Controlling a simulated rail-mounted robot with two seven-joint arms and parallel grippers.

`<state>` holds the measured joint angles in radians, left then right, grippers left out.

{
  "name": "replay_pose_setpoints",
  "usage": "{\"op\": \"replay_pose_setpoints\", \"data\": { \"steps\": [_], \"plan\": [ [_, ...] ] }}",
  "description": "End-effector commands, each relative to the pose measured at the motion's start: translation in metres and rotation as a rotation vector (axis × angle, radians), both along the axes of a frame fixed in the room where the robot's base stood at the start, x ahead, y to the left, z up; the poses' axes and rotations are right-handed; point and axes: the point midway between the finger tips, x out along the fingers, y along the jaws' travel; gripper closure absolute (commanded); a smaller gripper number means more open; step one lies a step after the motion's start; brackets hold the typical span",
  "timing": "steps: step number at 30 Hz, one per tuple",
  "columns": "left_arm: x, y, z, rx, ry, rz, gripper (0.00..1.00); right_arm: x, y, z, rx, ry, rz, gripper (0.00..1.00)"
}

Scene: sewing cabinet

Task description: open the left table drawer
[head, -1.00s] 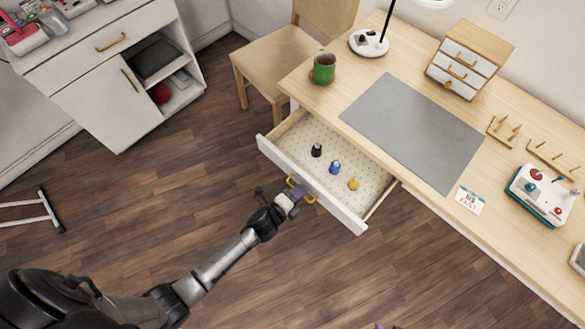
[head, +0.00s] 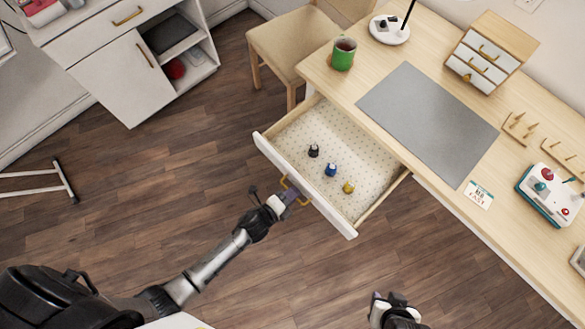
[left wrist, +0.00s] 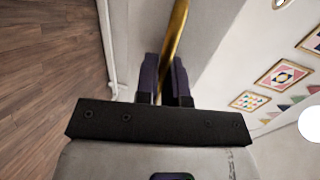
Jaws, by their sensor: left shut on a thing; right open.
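The left table drawer (head: 275,158) stands pulled well out from under the table (head: 390,135) in the head view. A black, a blue and a yellow small item lie on its dotted lining. My left gripper (head: 290,196) is shut on the drawer's gold handle (head: 305,202) at the front panel. In the left wrist view, its two dark fingers (left wrist: 165,82) stand on either side of the gold handle bar (left wrist: 174,40). My right gripper (head: 392,300) is at the bottom of the head view, apart from the table, open.
A chair (head: 285,45) stands close beyond the drawer's left side. A green mug (head: 343,58), grey mat (head: 425,120) and small drawer box (head: 488,55) are on the table. A white cabinet (head: 110,75) is at the upper left. Floor before the drawer is clear.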

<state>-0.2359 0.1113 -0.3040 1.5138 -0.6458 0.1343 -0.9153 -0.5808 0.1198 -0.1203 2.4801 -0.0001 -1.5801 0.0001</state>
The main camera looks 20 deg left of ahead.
Motion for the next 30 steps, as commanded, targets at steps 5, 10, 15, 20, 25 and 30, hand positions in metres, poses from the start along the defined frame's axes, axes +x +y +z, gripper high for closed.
{"op": "replay_pose_setpoints", "data": {
  "steps": [5, 10, 15, 20, 25, 30],
  "plan": [
    [0.0, 0.0, 0.0, -0.001, -0.002, -0.001, 0.79, 0.0, 0.0, 0.0, 0.0, 0.0, 0.0, 0.57],
    [0.0, 0.0, 0.0, -0.001, -0.001, -0.001, 0.68, 0.0, 0.0, 0.0, 0.0, 0.0, 0.0, 0.57],
    [0.0, 0.0, 0.0, 0.0, 0.0, 0.0, 0.68, 0.0, 0.0, 0.0, 0.0, 0.0, 0.0, 0.57],
    [-0.009, 0.004, 0.002, 0.0, 0.001, 0.0, 0.68, 0.0, 0.0, 0.002, 0.0, 0.0, 0.0, 0.57],
    [-0.036, 0.015, 0.008, 0.002, 0.004, 0.0, 0.68, 0.0, 0.0, 0.008, 0.0, -0.001, 0.0, 0.57],
    [-0.067, 0.028, 0.016, 0.001, 0.003, 0.001, 0.68, 0.0, 0.0, 0.013, 0.0, -0.001, 0.0, 0.57]
  ]
}}
